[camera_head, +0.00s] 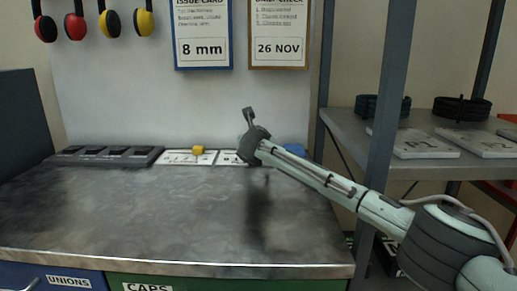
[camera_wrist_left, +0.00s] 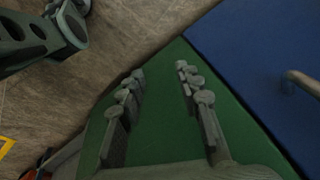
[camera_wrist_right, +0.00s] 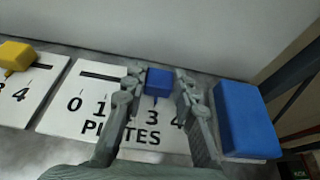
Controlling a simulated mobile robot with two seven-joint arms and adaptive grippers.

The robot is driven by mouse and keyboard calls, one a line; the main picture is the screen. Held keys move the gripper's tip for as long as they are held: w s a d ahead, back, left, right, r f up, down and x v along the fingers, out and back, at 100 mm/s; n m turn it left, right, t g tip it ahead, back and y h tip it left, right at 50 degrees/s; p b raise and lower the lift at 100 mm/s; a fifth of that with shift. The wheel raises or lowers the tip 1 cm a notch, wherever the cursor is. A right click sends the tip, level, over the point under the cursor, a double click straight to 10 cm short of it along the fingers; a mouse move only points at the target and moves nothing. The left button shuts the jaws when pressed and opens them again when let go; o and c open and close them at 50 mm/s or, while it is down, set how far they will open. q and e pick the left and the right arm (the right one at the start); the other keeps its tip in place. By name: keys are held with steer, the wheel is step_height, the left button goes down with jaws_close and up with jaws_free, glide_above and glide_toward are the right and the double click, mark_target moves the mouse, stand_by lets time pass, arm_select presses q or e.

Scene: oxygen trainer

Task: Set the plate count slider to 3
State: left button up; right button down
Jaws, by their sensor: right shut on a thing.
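The plate count slider panel (camera_wrist_right: 85,110) is a white plate marked PLATES in the right wrist view, with 0, 1, 3 and 4 showing; my finger covers the place between 1 and 3. Its blue knob (camera_wrist_right: 159,81) sits between the fingertips of my right gripper (camera_wrist_right: 159,84), which is shut on it. The knob's pointer is at the 3. In the head view my right gripper (camera_head: 250,140) is over the panel and hides the knob. My left gripper (camera_wrist_left: 160,85) is open and empty, in front of a green drawer front (camera_wrist_left: 155,140).
A larger blue block (camera_wrist_right: 243,118) stands close to the right finger. Left of the panel is another white slider panel (camera_head: 175,159) with a yellow knob (camera_head: 198,149). A dark switch strip (camera_head: 105,155) lies farther left. The metal worktop (camera_head: 140,210) is clear in front.

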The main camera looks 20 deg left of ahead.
steer(key=c, duration=1.2)
jaws_free()
steer(key=v, duration=1.2)
